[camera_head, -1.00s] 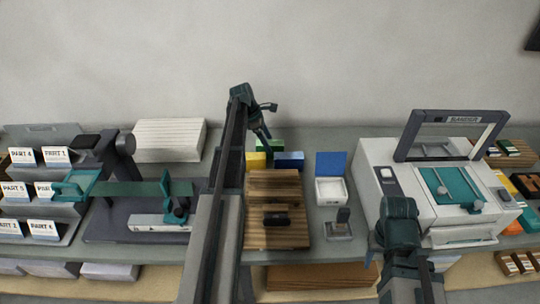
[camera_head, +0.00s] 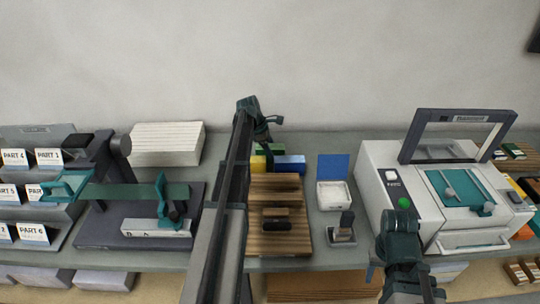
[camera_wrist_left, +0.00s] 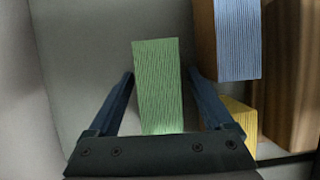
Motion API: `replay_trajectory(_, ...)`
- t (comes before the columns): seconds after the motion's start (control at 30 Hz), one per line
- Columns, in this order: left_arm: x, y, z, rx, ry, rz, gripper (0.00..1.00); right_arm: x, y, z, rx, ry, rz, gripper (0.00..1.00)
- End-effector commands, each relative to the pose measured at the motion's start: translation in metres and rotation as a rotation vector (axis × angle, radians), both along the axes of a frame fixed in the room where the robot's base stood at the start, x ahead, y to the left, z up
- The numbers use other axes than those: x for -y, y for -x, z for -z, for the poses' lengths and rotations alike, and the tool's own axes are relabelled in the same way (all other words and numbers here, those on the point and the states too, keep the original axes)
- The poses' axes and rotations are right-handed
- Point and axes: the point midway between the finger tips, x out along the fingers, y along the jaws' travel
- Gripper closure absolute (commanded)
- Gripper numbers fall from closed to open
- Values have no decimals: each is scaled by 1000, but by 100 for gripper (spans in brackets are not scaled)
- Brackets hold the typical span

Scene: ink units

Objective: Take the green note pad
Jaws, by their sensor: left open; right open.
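The green note pad (camera_wrist_left: 158,85) stands out as a light green block with lined sides in the left wrist view. My left gripper (camera_wrist_left: 160,95) is open, with one finger on each side of the pad and visible gaps. In the head view my left gripper (camera_head: 265,138) is at the back of the counter and mostly hides the pad (camera_head: 262,149). My right gripper (camera_head: 402,222) is in front of the white printing machine, open; its fingertips are hard to make out.
A blue pad (camera_head: 290,163) and a yellow pad (camera_head: 257,163) sit close beside the green one; the blue pad also shows in the left wrist view (camera_wrist_left: 238,40). A striped wooden board (camera_head: 290,190), a white box with blue lid (camera_head: 333,194) and the white machine (camera_head: 375,180) stand to the right.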

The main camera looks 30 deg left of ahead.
Motion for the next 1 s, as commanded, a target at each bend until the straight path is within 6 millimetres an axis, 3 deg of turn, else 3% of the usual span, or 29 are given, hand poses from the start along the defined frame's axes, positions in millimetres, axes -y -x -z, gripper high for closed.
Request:
replay_trajectory(0.7, 0, 0, 5, 0, 0, 0, 15, 0, 0, 5, 0, 0, 0, 50)
replay_trajectory(0.77, 0, 0, 5, 0, 0, 0, 22, 0, 0, 5, 0, 0, 0, 50)
replay_trajectory(1.0, 0, 0, 5, 0, 0, 0, 65, 0, 0, 5, 0, 0, 0, 50)
